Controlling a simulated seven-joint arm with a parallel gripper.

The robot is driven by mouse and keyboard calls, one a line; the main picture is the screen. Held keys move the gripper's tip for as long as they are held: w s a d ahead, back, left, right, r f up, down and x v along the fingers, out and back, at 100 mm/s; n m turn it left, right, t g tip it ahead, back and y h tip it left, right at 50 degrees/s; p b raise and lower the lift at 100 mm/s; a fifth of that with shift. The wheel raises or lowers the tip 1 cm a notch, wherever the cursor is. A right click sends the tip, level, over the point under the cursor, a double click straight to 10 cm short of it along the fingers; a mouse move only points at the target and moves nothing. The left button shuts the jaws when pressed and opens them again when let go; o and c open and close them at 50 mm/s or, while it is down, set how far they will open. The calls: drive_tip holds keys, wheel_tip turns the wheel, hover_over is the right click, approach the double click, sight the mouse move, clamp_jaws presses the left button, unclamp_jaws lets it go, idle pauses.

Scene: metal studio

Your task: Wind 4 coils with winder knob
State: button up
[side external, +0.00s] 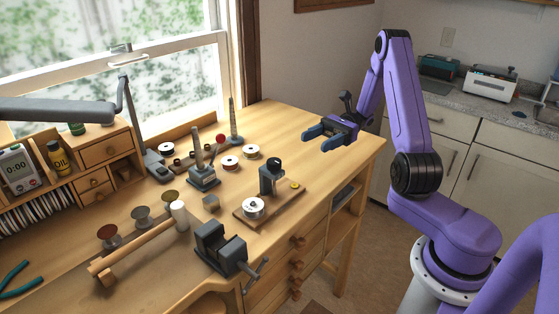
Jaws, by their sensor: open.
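A small winder-like fixture stands on a wooden board (240,215) near the bench's front edge. It has a dark grey post (267,181), a white spool (253,207) at its left and a small yellow knob-like piece (296,185) at its right. Another grey device (204,182), with an upright post and a lever ending in a red ball (221,139), stands behind it to the left. I cannot tell for certain which piece is the winder knob. My gripper (313,141) is open and empty, its blue fingers above the bench's right part, behind and right of the fixture and apart from it.
White spools (230,162) and a tapered mandrel (232,122) stand behind. A vise (219,248) sits at the front edge, near a small block (211,202). The bench's right end (285,118) is clear.

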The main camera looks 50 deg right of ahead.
drive_tip(key=w+g, duration=0.1)
drive_tip(key=n, duration=0.1)
approach(269, 166)
drive_tip(key=shift+g, duration=0.3)
drive_tip(key=a, duration=1)
drive_tip(key=shift+w+a+f, duration=0.1)
drive_tip(key=shift+w+a, duration=0.15)
drive_tip(key=shift+w, duration=0.15)
drive_tip(key=c, duration=1)
